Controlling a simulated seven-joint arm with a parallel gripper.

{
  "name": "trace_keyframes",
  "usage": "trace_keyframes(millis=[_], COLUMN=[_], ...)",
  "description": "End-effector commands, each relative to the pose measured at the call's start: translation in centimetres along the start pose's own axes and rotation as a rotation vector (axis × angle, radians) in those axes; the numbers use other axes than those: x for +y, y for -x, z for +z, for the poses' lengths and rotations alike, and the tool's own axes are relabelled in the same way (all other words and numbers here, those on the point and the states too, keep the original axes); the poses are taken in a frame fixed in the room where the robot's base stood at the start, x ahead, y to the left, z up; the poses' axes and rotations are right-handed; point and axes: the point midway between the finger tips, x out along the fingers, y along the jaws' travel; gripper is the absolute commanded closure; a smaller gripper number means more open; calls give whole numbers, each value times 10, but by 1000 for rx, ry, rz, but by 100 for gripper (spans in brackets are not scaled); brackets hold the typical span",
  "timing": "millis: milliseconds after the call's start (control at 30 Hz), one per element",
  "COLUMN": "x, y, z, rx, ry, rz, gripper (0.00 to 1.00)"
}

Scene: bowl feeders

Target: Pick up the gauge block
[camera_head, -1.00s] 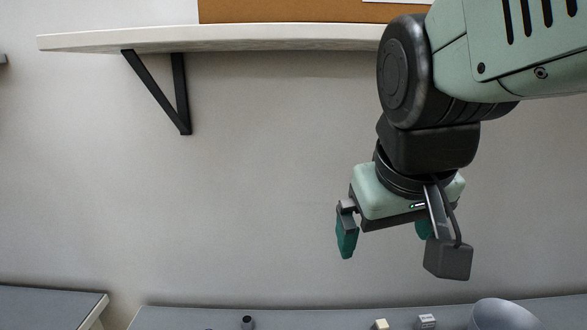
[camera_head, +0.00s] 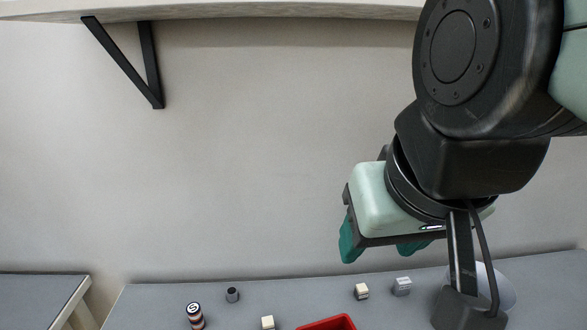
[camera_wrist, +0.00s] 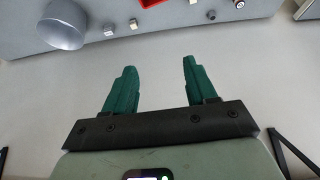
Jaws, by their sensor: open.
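A small grey block (camera_head: 402,286) with marks on it, which looks like the gauge block, lies near the back of the bench on the right. It also shows in the wrist view (camera_wrist: 109,31), beside the grey bowl. My gripper (camera_head: 380,249) is open and empty, in the air above the back of the bench, above and a little left of the block in the head view. Its two green fingers (camera_wrist: 160,68) stand apart in the wrist view with nothing between them. No finger touches any object.
A cream block (camera_head: 361,291) lies just left of the grey one, and another cream block (camera_head: 268,322) is nearer. A grey bowl (camera_wrist: 62,25), a red tray (camera_head: 328,323), a dark cylinder (camera_head: 232,295) and a striped piece (camera_head: 195,316) also stand on the bench (camera_head: 150,300).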

Motion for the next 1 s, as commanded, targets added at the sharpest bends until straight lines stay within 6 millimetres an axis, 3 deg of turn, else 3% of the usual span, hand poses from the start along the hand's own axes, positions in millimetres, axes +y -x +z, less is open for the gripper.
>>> trace_keyframes(millis=[233, 467, 700, 1000], x=[16, 51, 84, 118], y=[-21, -81, -163, -287], z=[-21, -62, -93, -106], rx=[-111, -342, -588, -888], ry=[91, 321, 605, 1013], rz=[63, 197, 326, 462], gripper=[44, 44, 44, 44])
